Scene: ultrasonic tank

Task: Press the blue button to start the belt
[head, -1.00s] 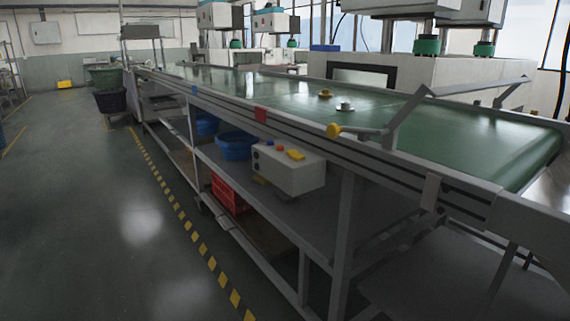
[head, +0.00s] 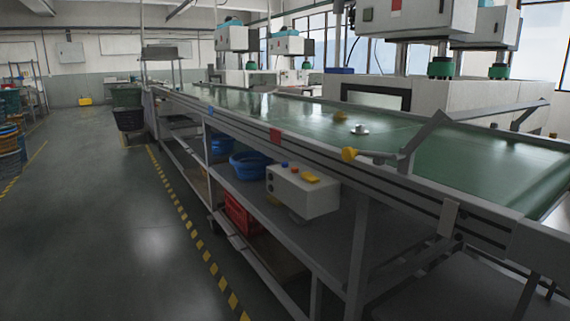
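The blue button (head: 284,164) is a small knob on top of a white control box (head: 303,193), which is mounted on the near side of the conveyor. Beside it on the same box are a small red button (head: 294,169) and a yellow piece (head: 310,177). The green belt (head: 420,145) runs along the top of the conveyor. Two small parts lie on it, one yellowish (head: 340,116) and one pale metal (head: 359,129). Neither of my grippers is in view.
A grey lower shelf (head: 330,235) holds blue baskets (head: 250,165), with a red crate (head: 240,215) below. The floor (head: 110,240) left of the yellow-black stripe is open.

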